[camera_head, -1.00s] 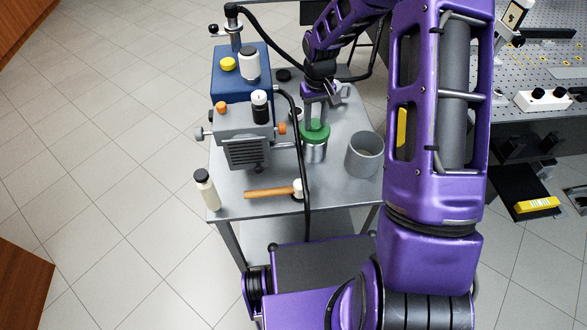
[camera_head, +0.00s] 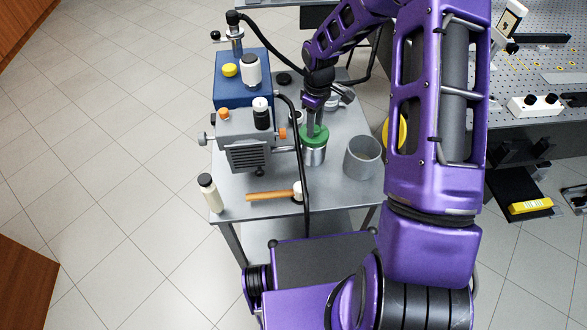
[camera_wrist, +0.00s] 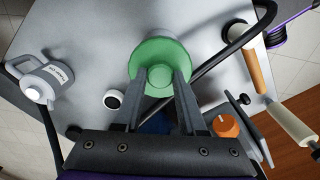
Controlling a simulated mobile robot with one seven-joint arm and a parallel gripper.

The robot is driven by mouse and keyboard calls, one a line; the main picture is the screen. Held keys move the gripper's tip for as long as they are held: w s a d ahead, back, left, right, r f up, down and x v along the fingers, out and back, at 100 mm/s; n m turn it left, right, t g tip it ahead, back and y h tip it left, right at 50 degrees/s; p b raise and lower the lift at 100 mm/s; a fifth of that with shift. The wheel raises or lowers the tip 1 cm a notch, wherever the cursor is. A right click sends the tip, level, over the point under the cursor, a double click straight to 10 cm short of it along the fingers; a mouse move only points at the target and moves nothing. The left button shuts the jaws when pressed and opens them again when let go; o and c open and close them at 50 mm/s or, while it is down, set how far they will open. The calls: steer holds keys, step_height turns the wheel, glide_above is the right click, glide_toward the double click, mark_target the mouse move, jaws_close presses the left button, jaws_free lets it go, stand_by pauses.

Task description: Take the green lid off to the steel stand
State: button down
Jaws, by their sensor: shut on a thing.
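The green lid (camera_head: 314,138) sits on top of a steel cylindrical vessel (camera_head: 314,156) on the grey cart; no gap shows between them. In the wrist view the lid (camera_wrist: 160,66) is a round green disc with a raised knob in its middle. My gripper (camera_head: 315,128) comes down from above and is shut on the lid's knob. In the wrist view both fingers (camera_wrist: 160,78) reach the knob, one on each side. I cannot single out a separate steel stand; part of the scene is hidden behind my arm.
A silver pot (camera_wrist: 45,80) stands behind. The cart's front right top looks bare.

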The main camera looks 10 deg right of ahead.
steer(key=shift+s+f+n, duration=0.25)
steer(key=shift+f+n, duration=0.05)
steer(key=shift+n, duration=0.6)
